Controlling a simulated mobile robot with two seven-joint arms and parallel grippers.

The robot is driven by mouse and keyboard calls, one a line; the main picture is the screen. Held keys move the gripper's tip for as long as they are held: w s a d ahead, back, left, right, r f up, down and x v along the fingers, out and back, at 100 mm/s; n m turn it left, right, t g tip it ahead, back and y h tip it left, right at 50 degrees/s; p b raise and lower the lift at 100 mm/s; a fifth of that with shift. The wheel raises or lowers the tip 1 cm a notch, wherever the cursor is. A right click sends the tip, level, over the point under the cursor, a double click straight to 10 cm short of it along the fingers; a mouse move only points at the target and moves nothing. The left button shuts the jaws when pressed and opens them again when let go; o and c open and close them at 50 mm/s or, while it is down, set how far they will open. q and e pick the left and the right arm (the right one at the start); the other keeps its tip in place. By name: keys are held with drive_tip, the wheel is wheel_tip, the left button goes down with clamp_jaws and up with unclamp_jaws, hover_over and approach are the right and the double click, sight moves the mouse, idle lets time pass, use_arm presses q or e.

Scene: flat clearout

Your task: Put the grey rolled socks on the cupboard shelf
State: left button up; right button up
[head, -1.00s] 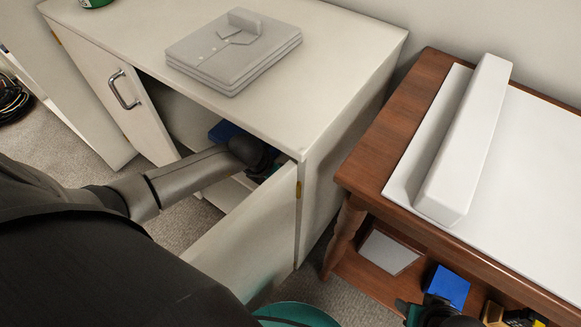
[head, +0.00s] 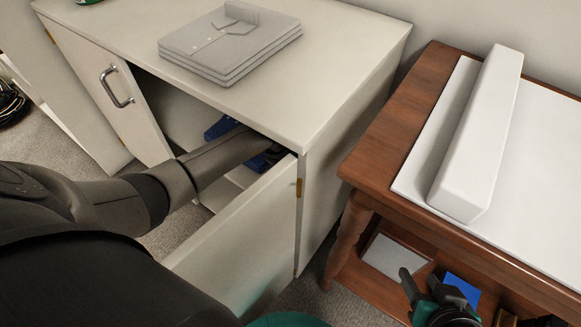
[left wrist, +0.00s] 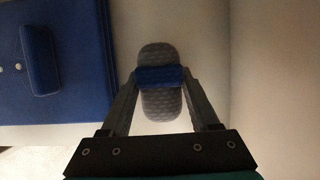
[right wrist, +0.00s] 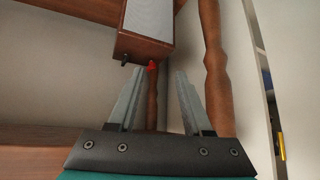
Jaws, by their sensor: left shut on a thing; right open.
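The grey rolled socks (left wrist: 160,104) show in the left wrist view as a grey bundle with a blue band (left wrist: 159,77) around the middle. My left gripper (left wrist: 160,78) is shut on them, one finger on each side. They are over a pale surface inside the cupboard; I cannot tell whether they touch it. In the head view my left arm reaches through the open front of the white cupboard (head: 350,110), and the socks are hidden there. My right gripper (head: 418,290) is open and empty beside the wooden table; it also shows in the right wrist view (right wrist: 155,80).
A blue folded garment (left wrist: 55,85) lies left of the socks; part of it shows in the head view (head: 222,128). The open cupboard door (head: 250,240) stands close to my left arm. A grey folded stack (head: 230,45) lies on the cupboard top. The wooden table (head: 385,155) is at right.

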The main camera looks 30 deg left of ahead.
use_arm(q)
drive_tip(key=shift+f+b, duration=0.3)
drive_tip(key=shift+f, duration=0.55)
use_arm(e)
drive_tip(key=shift+w+a+r+t+y, duration=0.1)
drive_tip(key=shift+w+a+t+y, duration=0.35)
drive_tip(key=shift+a, duration=0.2)
drive_tip(key=shift+w+a+t+y, duration=0.25)
drive_tip(key=shift+w+a+t, duration=0.05)
drive_tip(key=shift+a+t, duration=0.3)
use_arm(q)
drive_tip(key=o, duration=1.4)
drive_tip(key=shift+f, duration=0.1)
use_arm(e)
drive_tip(key=shift+w+a, duration=0.1)
drive_tip(key=shift+a, duration=0.05)
